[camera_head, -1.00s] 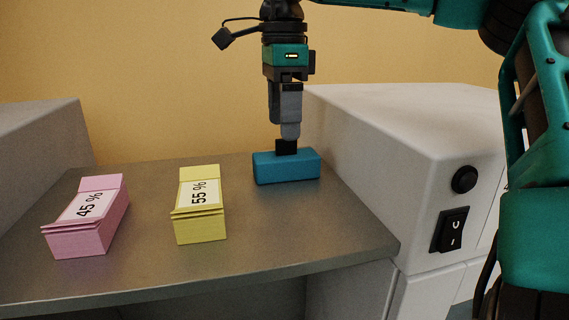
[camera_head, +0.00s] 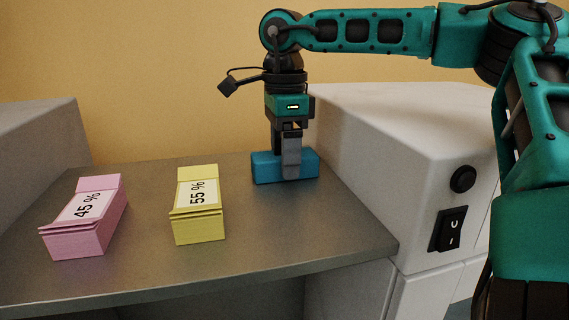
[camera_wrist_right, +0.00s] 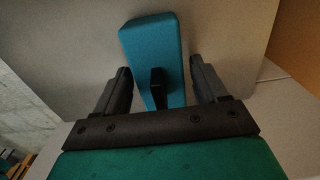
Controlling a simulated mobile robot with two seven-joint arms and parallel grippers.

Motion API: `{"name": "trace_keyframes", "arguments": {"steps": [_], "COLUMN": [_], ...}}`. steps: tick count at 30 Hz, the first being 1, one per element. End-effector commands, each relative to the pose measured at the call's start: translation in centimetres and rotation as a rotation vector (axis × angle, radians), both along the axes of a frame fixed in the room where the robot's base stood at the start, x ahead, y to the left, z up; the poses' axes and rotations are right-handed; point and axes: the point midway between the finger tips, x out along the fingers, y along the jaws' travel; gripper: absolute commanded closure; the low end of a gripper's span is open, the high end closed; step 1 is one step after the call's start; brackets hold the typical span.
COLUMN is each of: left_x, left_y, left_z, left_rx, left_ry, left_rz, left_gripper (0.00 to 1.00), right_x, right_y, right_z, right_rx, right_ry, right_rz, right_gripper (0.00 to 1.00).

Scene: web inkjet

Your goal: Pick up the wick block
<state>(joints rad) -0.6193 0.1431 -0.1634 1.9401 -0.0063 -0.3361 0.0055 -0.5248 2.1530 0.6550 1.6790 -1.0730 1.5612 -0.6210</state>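The wick block is likely the blue block (camera_head: 262,168) with a black tab on top, lying at the back right of the grey table. It also shows in the right wrist view (camera_wrist_right: 152,42), with its black tab (camera_wrist_right: 158,86). My right gripper (camera_head: 288,168) points straight down over the block's middle, one finger in front of its near side. In the right wrist view the gripper (camera_wrist_right: 163,84) is open, its fingers on either side of the block with gaps showing. The tab is hidden behind the gripper in the head view. My left gripper is not in view.
A pink pad stack marked 45 % (camera_head: 78,240) and a yellow one marked 55 % (camera_head: 200,230) stand to the left on the table (camera_head: 140,278). A white machine housing (camera_head: 385,150) with a switch rises close to the right of the block.

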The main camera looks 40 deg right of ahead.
Motion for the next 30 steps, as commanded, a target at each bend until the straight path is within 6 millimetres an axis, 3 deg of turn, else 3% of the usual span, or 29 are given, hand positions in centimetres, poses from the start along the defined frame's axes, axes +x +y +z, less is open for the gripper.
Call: {"name": "trace_keyframes", "arguments": {"steps": [16, 25, 30], "left_x": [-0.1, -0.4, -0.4], "left_y": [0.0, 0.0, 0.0], "left_z": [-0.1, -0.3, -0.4], "left_rx": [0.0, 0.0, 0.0], "left_ry": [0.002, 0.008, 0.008], "left_rz": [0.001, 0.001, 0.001], "left_gripper": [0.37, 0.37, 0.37], "right_x": [0.0, 0.1, 0.1], "right_y": [0.0, 0.0, 0.0], "right_z": [0.1, 0.6, 2.6], "right_rx": [0.0, -0.002, -0.002], "right_ry": [-0.001, -0.001, -0.004], "right_rz": [0.0, 0.0, -0.001], "right_gripper": [0.8, 0.8, 0.8]}}
